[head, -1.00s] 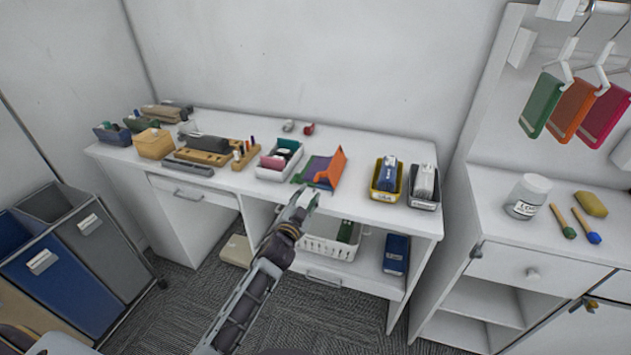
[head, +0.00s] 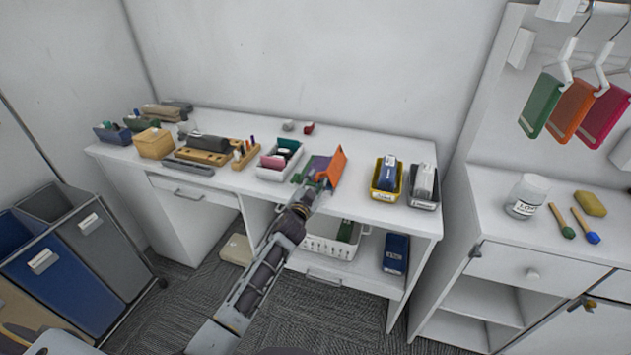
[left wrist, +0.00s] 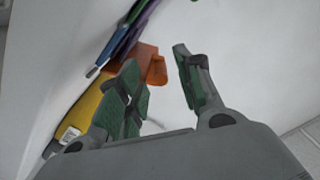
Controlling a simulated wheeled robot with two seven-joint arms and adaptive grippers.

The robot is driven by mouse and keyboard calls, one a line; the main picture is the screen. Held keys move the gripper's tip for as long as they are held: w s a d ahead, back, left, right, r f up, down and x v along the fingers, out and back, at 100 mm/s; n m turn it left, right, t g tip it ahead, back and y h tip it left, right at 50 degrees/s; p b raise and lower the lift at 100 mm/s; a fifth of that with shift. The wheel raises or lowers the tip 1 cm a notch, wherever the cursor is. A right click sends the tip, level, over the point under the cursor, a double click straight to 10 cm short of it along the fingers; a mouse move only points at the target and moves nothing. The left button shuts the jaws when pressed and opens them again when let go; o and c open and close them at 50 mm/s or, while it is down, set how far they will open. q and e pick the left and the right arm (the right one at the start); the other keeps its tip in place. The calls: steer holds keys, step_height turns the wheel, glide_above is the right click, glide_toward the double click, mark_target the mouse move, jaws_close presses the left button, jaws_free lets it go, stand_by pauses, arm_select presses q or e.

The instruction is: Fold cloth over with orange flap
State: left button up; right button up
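The cloth (head: 318,165), purple and green, lies on the white desk, and its orange flap (head: 338,166) stands up at its right side. In the left wrist view the orange flap (left wrist: 150,63) shows beyond the fingertips, with the purple part (left wrist: 124,30) above it. My left gripper (head: 321,183) is at the cloth's front edge and covers part of it. In the left wrist view my left gripper (left wrist: 162,78) is open, its green-padded fingers apart with nothing clearly held. Contact with the flap cannot be told. My right gripper is not in view.
A white bin (head: 270,173) with pink and teal items stands left of the cloth. A yellow bin (head: 374,191) and a dark bin (head: 424,204) stand to its right. A white basket (head: 330,246) sits on the shelf below. The desk behind the cloth is mostly clear.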

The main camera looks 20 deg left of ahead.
arm_select(q)
steer(key=shift+w, duration=0.55)
jaws_close()
